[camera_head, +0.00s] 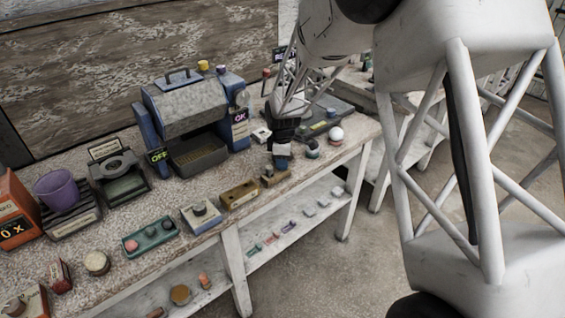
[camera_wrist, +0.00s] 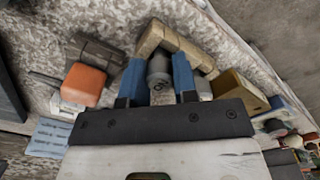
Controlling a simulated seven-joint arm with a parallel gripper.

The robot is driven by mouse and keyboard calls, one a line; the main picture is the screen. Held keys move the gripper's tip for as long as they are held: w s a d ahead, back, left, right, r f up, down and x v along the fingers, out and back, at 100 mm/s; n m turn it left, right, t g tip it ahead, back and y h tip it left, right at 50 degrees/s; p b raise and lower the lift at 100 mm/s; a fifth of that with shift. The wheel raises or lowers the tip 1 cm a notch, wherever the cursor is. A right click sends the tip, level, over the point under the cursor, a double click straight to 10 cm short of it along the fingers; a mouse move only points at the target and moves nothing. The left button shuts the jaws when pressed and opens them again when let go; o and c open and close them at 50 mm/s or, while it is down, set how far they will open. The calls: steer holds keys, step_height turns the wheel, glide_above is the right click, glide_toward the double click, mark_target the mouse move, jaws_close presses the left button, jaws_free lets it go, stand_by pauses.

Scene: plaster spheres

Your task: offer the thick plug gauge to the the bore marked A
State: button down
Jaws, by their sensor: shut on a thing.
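My gripper (camera_head: 281,163) is low over the right part of the bench. In the wrist view its two blue fingers (camera_wrist: 158,82) are shut on a grey cylinder, which I take as the thick plug gauge (camera_wrist: 159,68). A tan angled block (camera_wrist: 184,42) lies just beyond the fingertips; in the head view a tan block (camera_head: 274,178) shows right under the gripper. I cannot tell whether the gauge touches it. A second tan block (camera_head: 239,194) with dark openings stands to the left. It also shows in the wrist view (camera_wrist: 238,93). No letter A is readable.
An orange-topped item (camera_wrist: 85,84) sits left of the fingers in the wrist view. A white ball (camera_head: 335,134) on a stand is right of the gripper. A blue-grey machine (camera_head: 195,105) stands behind. A grey-topped block (camera_head: 201,216) and a green tray (camera_head: 151,239) line the front.

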steer(key=shift+r, duration=0.6)
steer(key=shift+s+d+r, duration=0.1)
steer(key=shift+s+r, duration=0.1)
steer(key=shift+r, duration=0.4)
steer(key=shift+s+d+r, duration=0.1)
steer(key=shift+s+r, duration=0.05)
steer(key=shift+r, duration=0.4)
steer(key=s+d, duration=0.2)
steer(key=s, duration=0.5)
steer(key=s+d+r, duration=0.1)
steer(key=s+d, duration=0.1)
steer(key=s, duration=0.5)
steer(key=shift+s+d+r, duration=0.15)
steer(key=shift+s+d, duration=0.1)
steer(key=shift+d, duration=0.15)
steer(key=a+r, duration=0.2)
steer(key=a, duration=0.7)
steer(key=a+r, duration=0.2)
steer(key=a, duration=0.8)
steer(key=shift+a, duration=0.2)
steer(key=shift+f, duration=0.2)
steer(key=shift+f, duration=2.15)
